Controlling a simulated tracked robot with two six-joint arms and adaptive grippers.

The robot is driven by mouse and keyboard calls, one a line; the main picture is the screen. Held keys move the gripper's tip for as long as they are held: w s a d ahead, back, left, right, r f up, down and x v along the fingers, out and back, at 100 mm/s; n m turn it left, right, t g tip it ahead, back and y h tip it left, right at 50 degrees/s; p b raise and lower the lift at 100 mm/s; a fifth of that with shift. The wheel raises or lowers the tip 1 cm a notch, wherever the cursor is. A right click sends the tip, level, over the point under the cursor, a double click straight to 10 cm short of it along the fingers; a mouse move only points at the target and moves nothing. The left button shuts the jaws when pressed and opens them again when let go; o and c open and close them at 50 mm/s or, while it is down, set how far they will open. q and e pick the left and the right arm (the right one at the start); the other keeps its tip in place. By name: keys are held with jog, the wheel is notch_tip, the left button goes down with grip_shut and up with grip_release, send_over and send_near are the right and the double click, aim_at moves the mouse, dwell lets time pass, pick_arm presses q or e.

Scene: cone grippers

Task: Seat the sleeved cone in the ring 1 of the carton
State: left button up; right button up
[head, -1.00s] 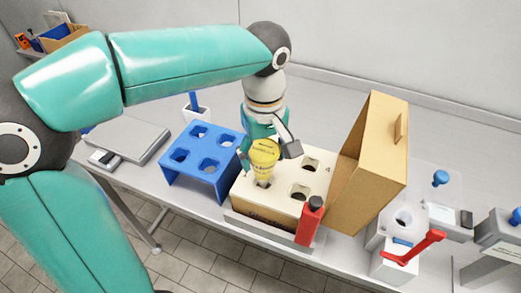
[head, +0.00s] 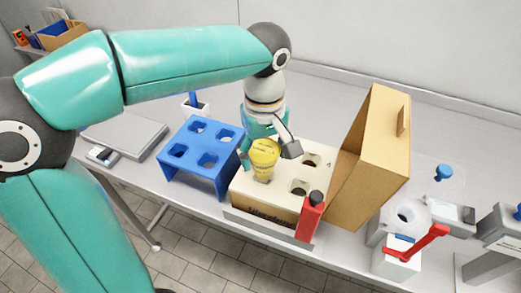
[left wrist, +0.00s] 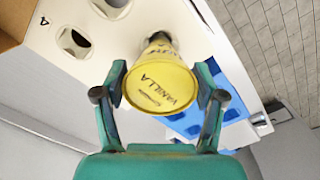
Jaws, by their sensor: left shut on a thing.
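The sleeved cone (head: 264,152) is yellow and upright, with its narrow end down at the front-left hole of the cream carton (head: 279,193). How deep the tip sits in that hole cannot be told. My left gripper (head: 268,149) is shut on the cone near its wide end. In the left wrist view the cone (left wrist: 160,82) reads VANILLA and sits between both fingers of the left gripper (left wrist: 160,90). A 4 is printed by the carton's far-right hole; no 1 is readable. My right gripper is not in view.
A blue four-legged holder (head: 203,143) with holes stands left of the carton. A tall brown board box (head: 372,150) stands close on its right, and a red bottle (head: 309,220) at its front-right corner. A grey scale (head: 125,133) is at far left.

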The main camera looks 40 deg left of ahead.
pick_arm(q)
jog(key=shift+f+b, duration=0.85)
jog(key=shift+f, duration=0.4)
jog(key=o, duration=1.3)
jog(key=shift+c, duration=0.2)
notch_tip(320, 180, up, 10)
jog(key=shift+d+r, duration=0.1)
jog(key=shift+r, duration=0.85)
